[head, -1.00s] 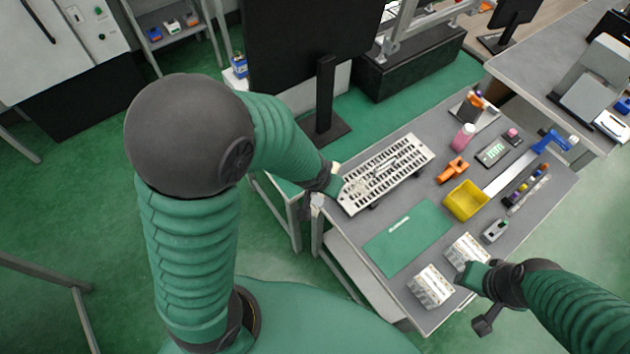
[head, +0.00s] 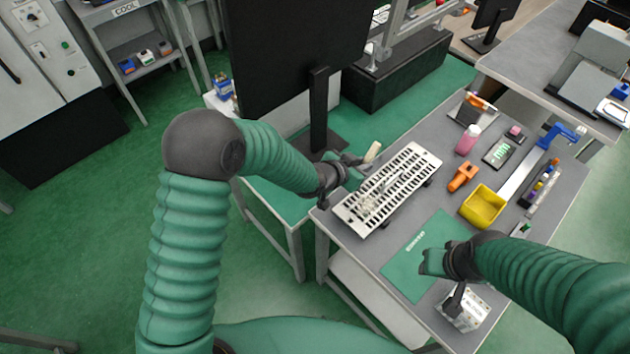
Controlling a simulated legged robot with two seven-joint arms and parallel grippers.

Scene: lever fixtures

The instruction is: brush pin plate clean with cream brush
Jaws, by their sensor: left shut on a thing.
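The pin plate (head: 412,183) is a white slotted plate on the grey table, set at a slant. Pale bits (head: 368,204) lie on its near left part, and thin grey pieces lie along its middle. My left gripper (head: 354,163) is at the plate's far left edge, shut on the cream brush (head: 372,152). The brush tilts upward and its pale end shows above the plate's edge; I cannot tell if any part touches the plate. My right gripper (head: 432,262) is over the green mat, and its fingers are too unclear to tell open from shut.
A green mat (head: 405,275) lies in front of the plate. A yellow bin (head: 483,207), an orange tool (head: 462,177) and a pink bottle (head: 467,143) stand to the right. A white box (head: 466,310) is partly behind my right arm. A black monitor (head: 290,70) rises behind.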

